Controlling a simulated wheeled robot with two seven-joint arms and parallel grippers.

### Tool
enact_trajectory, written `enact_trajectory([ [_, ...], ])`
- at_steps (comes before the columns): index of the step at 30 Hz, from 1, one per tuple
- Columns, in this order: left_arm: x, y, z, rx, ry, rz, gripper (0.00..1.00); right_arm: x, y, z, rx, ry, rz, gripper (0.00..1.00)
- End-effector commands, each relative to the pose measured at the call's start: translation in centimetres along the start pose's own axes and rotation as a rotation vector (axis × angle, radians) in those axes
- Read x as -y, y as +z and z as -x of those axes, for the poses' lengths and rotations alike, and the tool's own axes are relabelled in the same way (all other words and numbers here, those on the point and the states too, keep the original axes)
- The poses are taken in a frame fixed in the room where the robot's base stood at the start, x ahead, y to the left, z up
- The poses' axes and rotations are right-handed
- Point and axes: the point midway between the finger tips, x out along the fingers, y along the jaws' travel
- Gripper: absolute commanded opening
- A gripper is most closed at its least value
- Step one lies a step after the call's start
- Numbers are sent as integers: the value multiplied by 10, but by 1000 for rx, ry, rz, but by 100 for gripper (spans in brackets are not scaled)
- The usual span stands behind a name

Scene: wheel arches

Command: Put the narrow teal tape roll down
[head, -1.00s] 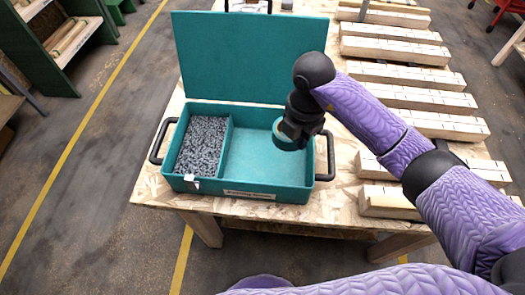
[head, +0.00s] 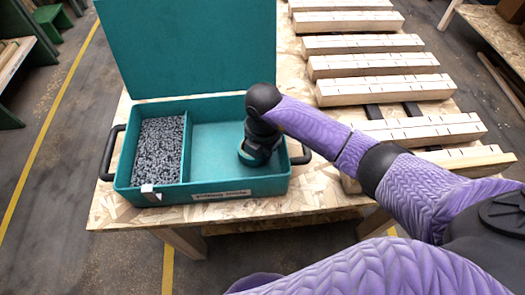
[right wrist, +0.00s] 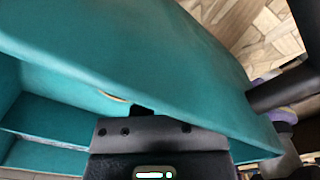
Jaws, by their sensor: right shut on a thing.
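The teal toolbox (head: 240,187) stands on the bench with its lid (head: 190,50) open. A divider splits it into a left compartment full of small grey pieces (head: 158,150) and a bare right compartment (head: 213,140). My right gripper (head: 257,150) points down into the right part of that compartment, near the right wall. It is shut on the teal tape roll (head: 248,158), mostly hidden by the gripper. In the right wrist view a thin pale edge of the roll (right wrist: 114,96) shows behind the toolbox wall (right wrist: 150,60). Whether the roll touches the floor I cannot tell. My left gripper is not in view.
Black handles (head: 112,152) stick out at the toolbox's sides; the right one (head: 302,153) is close to my wrist. Several notched wooden beams (head: 385,88) lie on the bench at the right. Bare board (head: 312,190) shows right of the box.

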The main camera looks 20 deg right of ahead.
Motion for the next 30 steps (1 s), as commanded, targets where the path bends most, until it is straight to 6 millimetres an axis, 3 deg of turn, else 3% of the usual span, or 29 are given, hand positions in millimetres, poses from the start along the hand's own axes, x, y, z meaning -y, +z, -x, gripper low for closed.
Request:
enact_trajectory([
  [1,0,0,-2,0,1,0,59,0,0,-2,0,-1,0,0],
  [2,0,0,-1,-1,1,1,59,0,0,-2,0,-1,0,18],
  [6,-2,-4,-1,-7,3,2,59,0,0,-2,0,0,0,48],
  [15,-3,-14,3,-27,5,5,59,0,0,6,1,2,0,49],
  [24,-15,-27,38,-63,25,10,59,-1,0,89,2,6,1,49],
  [30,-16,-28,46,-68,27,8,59,0,0,119,1,3,-1,49],
])
